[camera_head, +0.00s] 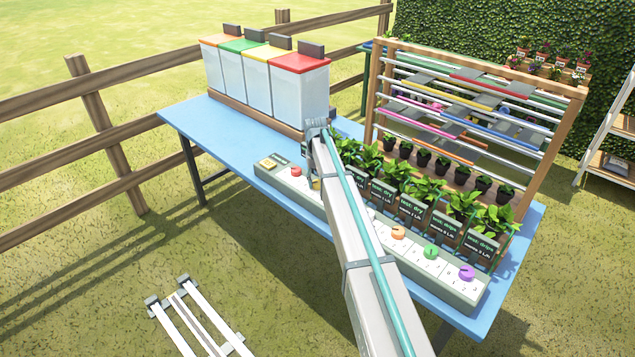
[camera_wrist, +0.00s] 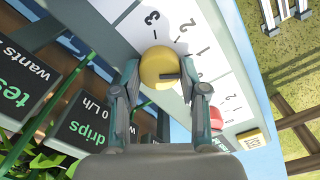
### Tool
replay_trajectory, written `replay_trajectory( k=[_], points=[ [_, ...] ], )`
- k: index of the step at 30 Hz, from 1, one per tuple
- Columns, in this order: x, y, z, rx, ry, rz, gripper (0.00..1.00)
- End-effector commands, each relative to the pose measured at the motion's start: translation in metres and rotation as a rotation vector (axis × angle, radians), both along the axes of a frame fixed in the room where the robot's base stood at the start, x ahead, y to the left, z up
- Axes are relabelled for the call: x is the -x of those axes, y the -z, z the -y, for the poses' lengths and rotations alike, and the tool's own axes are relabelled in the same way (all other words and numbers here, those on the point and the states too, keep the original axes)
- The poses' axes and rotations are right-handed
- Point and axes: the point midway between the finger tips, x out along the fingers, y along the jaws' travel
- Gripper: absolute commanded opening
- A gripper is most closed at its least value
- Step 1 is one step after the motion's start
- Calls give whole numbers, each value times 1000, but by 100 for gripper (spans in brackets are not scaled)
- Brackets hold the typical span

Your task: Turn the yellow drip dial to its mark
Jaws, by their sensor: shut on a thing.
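The yellow drip dial (camera_wrist: 158,68) is a round knob on the white numbered panel (camera_wrist: 130,22) in the wrist view. My gripper (camera_wrist: 158,82) has one finger on each side of it and is shut on it. A short dark line on the dial's top points roughly right. Printed numbers, among them a 3 and a 2, stand around it. In the head view my gripper (camera_head: 311,150) is down at the long dial box (camera_head: 268,178), and my arm hides the yellow dial. A sign (camera_wrist: 88,118) beside the dial reads "drips" and "0 L/h".
A red dial (camera_head: 296,170) sits to the left on the same box; orange (camera_head: 398,232), green (camera_head: 431,251) and purple (camera_head: 467,272) dials sit to the right. Potted plants with signs stand close behind. Lidded bins (camera_head: 300,95) and a wooden rack (camera_head: 545,150) stand farther back on the blue table (camera_head: 190,118).

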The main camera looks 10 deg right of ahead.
Motion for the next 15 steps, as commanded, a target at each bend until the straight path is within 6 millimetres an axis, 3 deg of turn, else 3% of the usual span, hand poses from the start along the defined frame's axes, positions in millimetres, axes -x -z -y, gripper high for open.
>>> replay_trajectory(
  k=[15],
  points=[
    [0,0,-1,0,-221,1,8]
  ],
)
